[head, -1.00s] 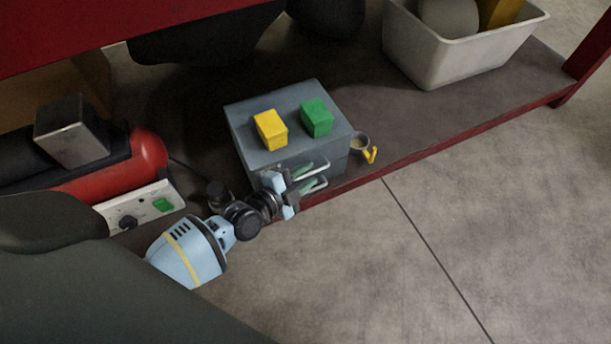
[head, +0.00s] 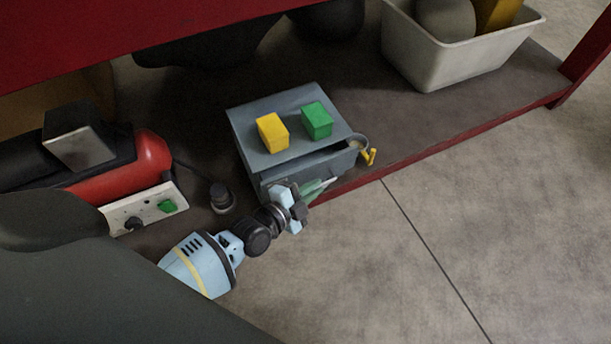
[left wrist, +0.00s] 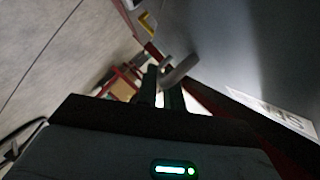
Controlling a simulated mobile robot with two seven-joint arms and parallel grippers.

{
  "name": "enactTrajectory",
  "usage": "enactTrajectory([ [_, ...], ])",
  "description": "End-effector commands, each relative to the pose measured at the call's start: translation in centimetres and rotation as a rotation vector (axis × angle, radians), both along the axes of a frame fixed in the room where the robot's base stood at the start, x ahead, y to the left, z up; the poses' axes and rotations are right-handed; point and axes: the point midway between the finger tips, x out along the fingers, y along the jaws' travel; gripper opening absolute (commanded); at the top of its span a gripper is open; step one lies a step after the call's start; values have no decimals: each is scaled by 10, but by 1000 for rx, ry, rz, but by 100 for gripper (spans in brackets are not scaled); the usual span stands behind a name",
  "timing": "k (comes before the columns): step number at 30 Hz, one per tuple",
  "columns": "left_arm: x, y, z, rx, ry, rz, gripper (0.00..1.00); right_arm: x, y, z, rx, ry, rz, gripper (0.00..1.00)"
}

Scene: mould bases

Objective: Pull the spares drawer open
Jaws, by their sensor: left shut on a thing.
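The spares drawer (head: 335,167) is in a small grey cabinet (head: 247,112) on the low shelf. It stands out a little from the cabinet, with a dark gap along its top edge. My left gripper (head: 318,189) is at the drawer's front, shut on the drawer handle. In the left wrist view the pale bar handle (left wrist: 182,70) runs between the fingers, beside the grey drawer front (left wrist: 240,50) with a partly seen white label (left wrist: 280,118). The inside of the drawer is mostly hidden. My right gripper is not in view.
A yellow block (head: 272,133) and a green block (head: 316,120) sit on the cabinet. A cup with a yellow handle (head: 370,157) is close to its right. The floor in front is clear.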

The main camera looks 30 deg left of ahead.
Motion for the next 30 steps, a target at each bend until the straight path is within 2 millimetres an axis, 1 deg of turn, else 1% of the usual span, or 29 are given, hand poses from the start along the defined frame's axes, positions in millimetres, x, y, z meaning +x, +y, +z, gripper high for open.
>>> enactTrajectory([
  [1, -10, -12, 3, -5, 9, -3, 0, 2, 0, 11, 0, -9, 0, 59],
  [6, -40, -51, 3, -6, 10, -3, 0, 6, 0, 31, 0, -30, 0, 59],
  [9, -55, -70, 2, -5, 9, -3, 0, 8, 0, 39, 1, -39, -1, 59],
  [12, -66, -82, 1, -2, 8, -2, 0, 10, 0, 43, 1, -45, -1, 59],
  [16, -71, -90, 0, -1, 6, -3, 0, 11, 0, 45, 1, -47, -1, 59],
  [25, -71, -90, -1, 1, 5, -3, 0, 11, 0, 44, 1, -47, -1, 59],
  [26, -71, -90, -1, 1, 5, -3, 13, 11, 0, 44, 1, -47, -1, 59],
  [30, -71, -90, -1, 0, 5, -3, 31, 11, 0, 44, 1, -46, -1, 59],
])
